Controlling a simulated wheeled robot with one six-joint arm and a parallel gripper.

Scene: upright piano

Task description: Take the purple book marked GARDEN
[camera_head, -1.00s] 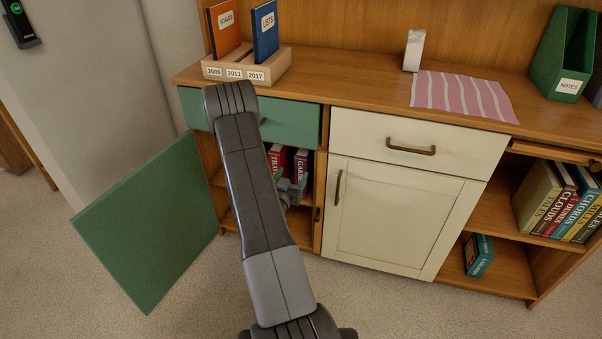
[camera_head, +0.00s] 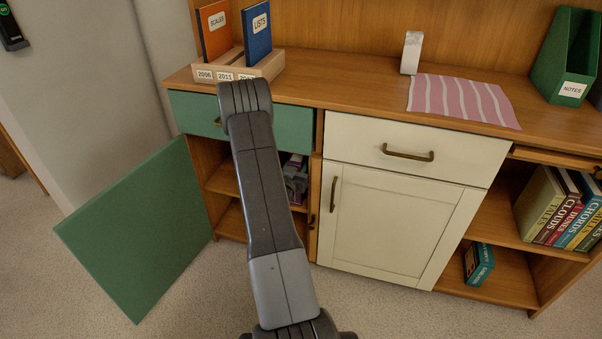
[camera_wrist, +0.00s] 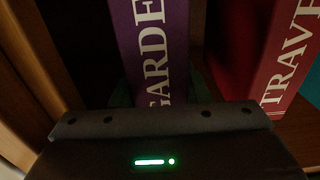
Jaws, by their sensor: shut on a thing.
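The purple book marked GARDEN (camera_wrist: 153,50) stands in the middle of the wrist view, its spine facing the camera. In the head view only a small purple part of it (camera_head: 298,160) shows inside the open cabinet, beside my arm. My gripper (camera_wrist: 160,92) is shut on this book; its dark fingers show dimly on either side of the spine. In the head view my gripper (camera_head: 296,184) is partly hidden behind my arm. A red book marked TRAVEL (camera_wrist: 265,50) stands to the right in the wrist view.
The green cabinet door (camera_head: 135,230) hangs open at the left. A green drawer (camera_head: 290,128) is above the opening, and a cream cabinet door (camera_head: 395,220) is to its right. A wooden side wall (camera_wrist: 30,85) is close at the left in the wrist view.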

